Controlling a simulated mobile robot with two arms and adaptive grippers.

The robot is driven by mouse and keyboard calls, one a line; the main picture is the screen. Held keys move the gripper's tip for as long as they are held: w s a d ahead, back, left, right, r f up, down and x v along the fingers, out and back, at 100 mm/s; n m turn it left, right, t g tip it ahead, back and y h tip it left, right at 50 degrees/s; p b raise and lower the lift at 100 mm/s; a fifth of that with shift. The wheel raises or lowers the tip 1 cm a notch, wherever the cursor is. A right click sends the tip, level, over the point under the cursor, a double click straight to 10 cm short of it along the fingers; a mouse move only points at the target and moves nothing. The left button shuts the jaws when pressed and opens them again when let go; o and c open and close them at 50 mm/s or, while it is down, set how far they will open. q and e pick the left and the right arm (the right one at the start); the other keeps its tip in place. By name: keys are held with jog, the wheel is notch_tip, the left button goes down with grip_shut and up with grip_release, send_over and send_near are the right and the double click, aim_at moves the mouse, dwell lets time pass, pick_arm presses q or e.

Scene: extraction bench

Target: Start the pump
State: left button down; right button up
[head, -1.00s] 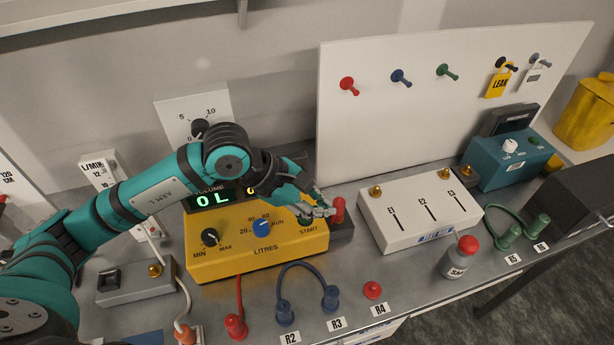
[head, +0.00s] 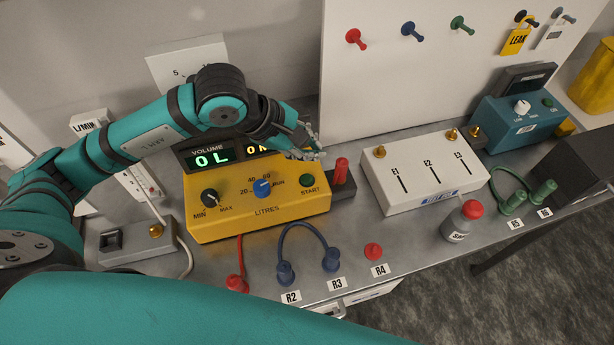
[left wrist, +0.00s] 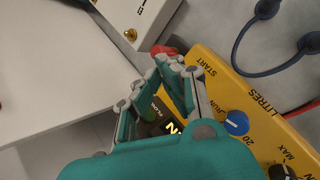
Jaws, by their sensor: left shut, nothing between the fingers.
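The yellow pump box (head: 225,232) stands on the bench with a blue litres knob (head: 262,188), a black MIN/MAX knob (head: 210,197) and a green START button (head: 307,180). Its volume display (head: 211,159) reads 0 L in green. A second display (head: 257,149) with amber characters is partly hidden by my left arm. My left gripper (head: 314,153) is shut and empty, above the box's back right corner, apart from the button. In the left wrist view the shut fingers (left wrist: 174,62) show near the START label; the button is hidden there. My right gripper is out of view.
A red plug (head: 341,170) stands on a dark block at the box's right. A white box with slots E1 to E3 (head: 415,205) is further right, and a white board (head: 400,90) rises behind. Hoses and a red-capped bottle (head: 458,226) are along the front.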

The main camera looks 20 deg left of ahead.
pick_arm(q)
jog(key=b, duration=0.4)
send_over(310, 181)
notch_tip(310, 181, down, 6)
jog(key=shift+f, duration=0.65)
jog(key=shift+r, duration=0.1)
dwell(0.5)
jog(key=shift+f+b, duration=0.45)
jog(key=shift+b, duration=0.5)
